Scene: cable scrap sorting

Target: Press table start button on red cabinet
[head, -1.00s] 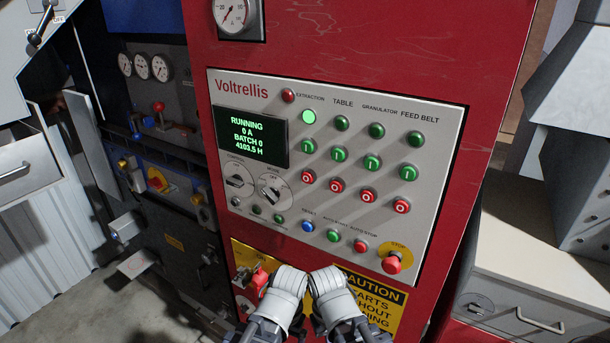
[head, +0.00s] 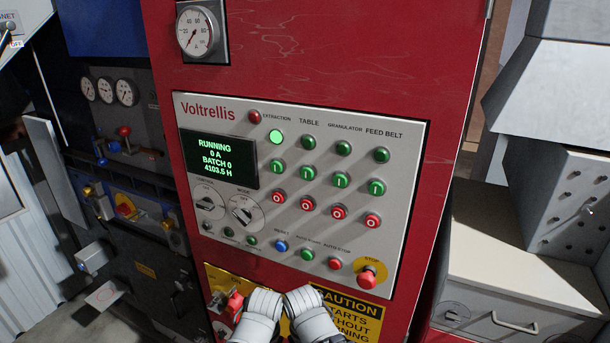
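The red cabinet (head: 330,60) fills the middle of the view, with a grey Voltrellis control panel (head: 415,150). The table start button (head: 309,174) is the green button marked I in the TABLE column. Above it is a dark green table lamp (head: 308,142), and below it a red O button (head: 308,204). The extraction lamp (head: 276,137) is lit bright green. The display (head: 219,160) reads RUNNING, 0 A, BATCH 0, 4103.5 H. White rounded parts of my two arms show at the bottom edge, below the panel and apart from the button.
A red emergency stop (head: 368,276) on a yellow plate sits at the panel's lower right. A red handle (head: 235,304) and a caution sign (head: 352,314) are below the panel. A grey drawer cabinet (head: 500,250) stands at right. The panel face is unobstructed.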

